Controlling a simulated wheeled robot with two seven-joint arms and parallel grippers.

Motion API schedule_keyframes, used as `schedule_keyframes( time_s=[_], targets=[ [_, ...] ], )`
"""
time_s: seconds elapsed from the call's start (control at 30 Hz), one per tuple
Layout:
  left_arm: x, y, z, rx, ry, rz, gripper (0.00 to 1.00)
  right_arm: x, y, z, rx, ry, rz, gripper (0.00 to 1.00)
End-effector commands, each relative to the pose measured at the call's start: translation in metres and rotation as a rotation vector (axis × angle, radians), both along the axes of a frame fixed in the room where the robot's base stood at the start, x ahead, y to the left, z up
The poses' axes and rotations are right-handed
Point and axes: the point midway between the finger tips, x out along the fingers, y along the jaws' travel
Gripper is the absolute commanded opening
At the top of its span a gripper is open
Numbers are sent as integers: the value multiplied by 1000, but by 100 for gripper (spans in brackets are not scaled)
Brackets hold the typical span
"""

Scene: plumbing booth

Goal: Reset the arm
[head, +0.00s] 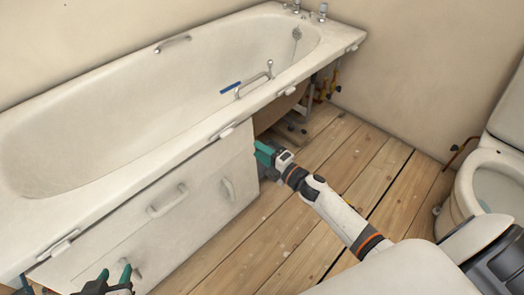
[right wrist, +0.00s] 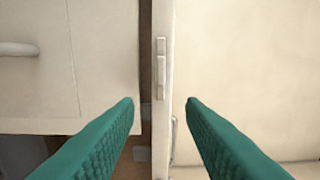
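My right gripper (head: 263,152) is beside the right end of the bathtub's front panel, close to the bathtub rim. In the right wrist view its two teal fingers (right wrist: 160,102) are wide apart with nothing between them. A narrow gap beside the panel edge shows beyond the fingers. My right arm reaches in from the lower right. My left gripper (head: 114,275) is at the lower left, in front of the white panel (head: 205,185). Its teal fingertips stand apart, and I see nothing between them. Most of the left arm is out of view.
The white bathtub (head: 120,105) runs along the wall. Pipes (head: 325,88) show under the open right end. A toilet (head: 490,185) stands at right. The plank floor (head: 345,160) is mostly clear.

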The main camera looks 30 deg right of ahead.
Motion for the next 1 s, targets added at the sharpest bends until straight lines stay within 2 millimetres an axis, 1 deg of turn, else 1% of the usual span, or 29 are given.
schedule_keyframes(
  time_s=[0.47,0.57,0.63,0.67,0.77,0.8,0.9,1.0],
  targets=[
    [0,0,0,0,2,0,36,0,0,0,1,0,-1,36],
    [0,0,0,0,2,0,36,-3,3,3,39,13,-22,36],
    [0,0,0,0,1,0,36,-11,8,7,117,40,-66,36],
    [0,0,0,0,1,0,36,-15,11,10,167,60,-92,36],
    [0,0,0,0,1,0,36,-39,22,21,393,160,-208,36],
    [0,0,0,0,1,0,36,-52,26,24,498,213,-258,36],
    [0,0,0,0,1,0,36,-83,37,30,728,348,-362,36],
    [0,0,0,0,1,0,36,-109,47,34,889,460,-434,36]
  ],
)
